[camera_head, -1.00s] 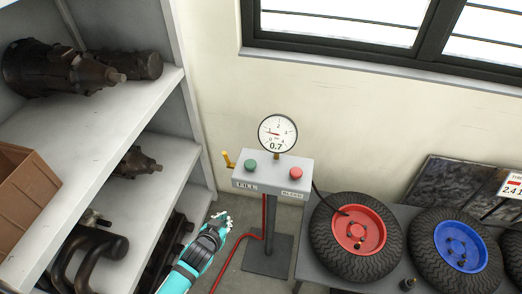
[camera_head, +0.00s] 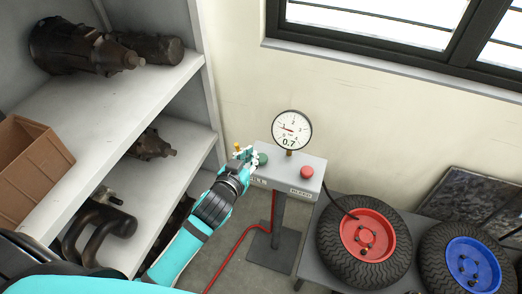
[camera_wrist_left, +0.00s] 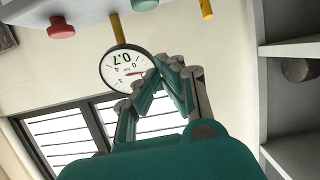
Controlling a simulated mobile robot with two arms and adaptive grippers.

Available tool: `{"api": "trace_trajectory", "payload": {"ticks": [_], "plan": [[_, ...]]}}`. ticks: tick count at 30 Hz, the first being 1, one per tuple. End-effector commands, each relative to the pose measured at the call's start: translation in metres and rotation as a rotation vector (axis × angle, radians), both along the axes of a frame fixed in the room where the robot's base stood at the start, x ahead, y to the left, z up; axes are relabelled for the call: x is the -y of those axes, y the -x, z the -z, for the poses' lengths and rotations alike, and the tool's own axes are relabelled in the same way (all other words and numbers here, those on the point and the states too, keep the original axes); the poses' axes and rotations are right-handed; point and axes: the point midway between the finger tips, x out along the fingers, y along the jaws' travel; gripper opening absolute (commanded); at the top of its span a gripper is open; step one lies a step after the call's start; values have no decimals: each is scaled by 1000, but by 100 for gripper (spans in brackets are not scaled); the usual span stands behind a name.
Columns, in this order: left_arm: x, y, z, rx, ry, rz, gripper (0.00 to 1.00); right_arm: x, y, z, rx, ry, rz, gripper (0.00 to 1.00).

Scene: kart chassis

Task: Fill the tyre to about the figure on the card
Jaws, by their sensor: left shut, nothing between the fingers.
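The pump stand's box (camera_head: 315,176) carries a green button (camera_head: 263,159) at the FILL label, a red button (camera_head: 307,173) at the BLEED label, and a round gauge (camera_head: 291,130) reading 0.7. A yellow lever (camera_head: 238,148) is at its left side. My left gripper (camera_head: 248,157) is shut and empty, just left of the green button; I cannot tell if it touches. In the left wrist view the shut fingers (camera_wrist_left: 166,66) overlap the upside-down gauge (camera_wrist_left: 124,72). A hose runs to the tyre with the red rim (camera_head: 365,240). The card is out of view.
Shelves (camera_head: 130,105) with dark machine parts and a brown box (camera_head: 28,160) stand at the left. A tyre with a blue rim (camera_head: 472,264) lies right of the red-rimmed one on a low grey bench. A red hose (camera_head: 235,247) lies on the floor.

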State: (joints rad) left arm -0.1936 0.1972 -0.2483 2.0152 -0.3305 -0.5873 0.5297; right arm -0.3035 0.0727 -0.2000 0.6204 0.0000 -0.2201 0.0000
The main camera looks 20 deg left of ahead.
Motion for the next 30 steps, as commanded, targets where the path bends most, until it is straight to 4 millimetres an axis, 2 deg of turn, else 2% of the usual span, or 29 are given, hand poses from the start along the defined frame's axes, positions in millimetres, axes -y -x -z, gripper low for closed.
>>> {"api": "trace_trajectory", "payload": {"ticks": [13, 16, 21, 30], "plan": [[4, -85, 26, 0, 0, -1, 0, 8, -2, -12, 2, 9, -3, 23], [4, -83, 46, -7, 0, -1, 0, 8, -2, -12, 2, 9, -3, 23], [5, -82, 63, -2, 1, 0, 0, 8, -3, -11, 4, 10, -3, 23], [5, -81, 68, -1, 1, 0, 0, 7, -3, -11, 4, 9, -3, 23]]}}
